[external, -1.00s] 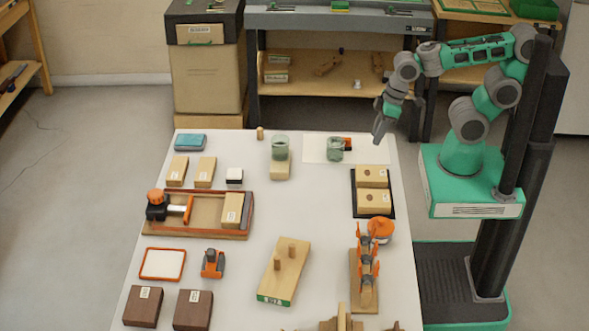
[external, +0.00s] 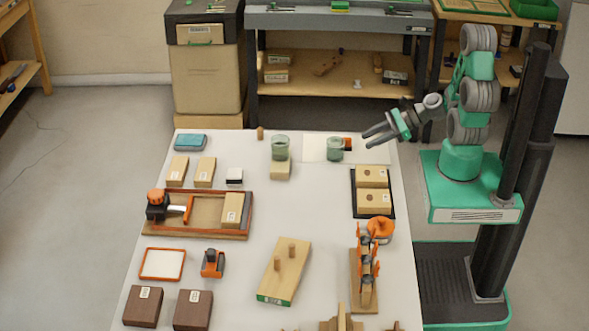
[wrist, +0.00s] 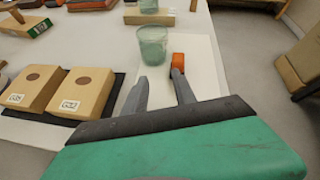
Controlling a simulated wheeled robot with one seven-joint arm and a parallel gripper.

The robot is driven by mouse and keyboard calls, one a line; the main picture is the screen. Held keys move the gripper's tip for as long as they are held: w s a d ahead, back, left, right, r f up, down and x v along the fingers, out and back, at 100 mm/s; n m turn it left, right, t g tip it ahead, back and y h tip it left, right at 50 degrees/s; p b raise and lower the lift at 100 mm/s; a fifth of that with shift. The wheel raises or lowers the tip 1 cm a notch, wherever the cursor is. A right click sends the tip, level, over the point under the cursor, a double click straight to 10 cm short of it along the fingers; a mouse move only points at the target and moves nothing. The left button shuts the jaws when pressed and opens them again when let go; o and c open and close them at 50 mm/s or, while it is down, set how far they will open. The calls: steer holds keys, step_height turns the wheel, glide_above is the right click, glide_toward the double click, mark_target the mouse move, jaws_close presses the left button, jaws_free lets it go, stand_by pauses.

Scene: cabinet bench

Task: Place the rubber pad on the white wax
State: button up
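My gripper (external: 370,136) is open and empty, its fingers spread at the table's far right edge, beside the green glass jar; the wrist view shows its two fingers (wrist: 160,76) apart with nothing between them. No object is clearly identifiable as the rubber pad; a flat blue block (external: 190,142) lies at the far left corner, and a black mat (external: 356,207) lies under two wooden blocks on the right. A small white block with a dark front (external: 234,175) may be the white wax; I cannot tell for sure. My gripper is well to its right.
A green jar (external: 335,148) and a small orange and black item (external: 346,142) stand on a white sheet (external: 312,153); the item also shows in the wrist view (wrist: 178,62). Another jar (external: 280,147) stands on a block. An orange-pronged rack (external: 364,270) stands at front right.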

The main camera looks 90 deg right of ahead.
mark_target(350, 138)
steer(key=d+m, duration=0.1)
steer(key=m, duration=0.1)
steer(key=d+r+m+t+h, duration=0.1)
steer(key=shift+s+d+r+m+t+h, duration=0.1)
steer(key=shift+d+m+t+h, duration=0.2)
steer(key=shift+m, duration=0.1)
steer(key=shift+b+x, duration=0.95)
steer(key=shift+x, duration=2.9)
steer(key=shift+a, duration=0.1)
steer(key=shift+c, duration=0.4)
jaws_close()
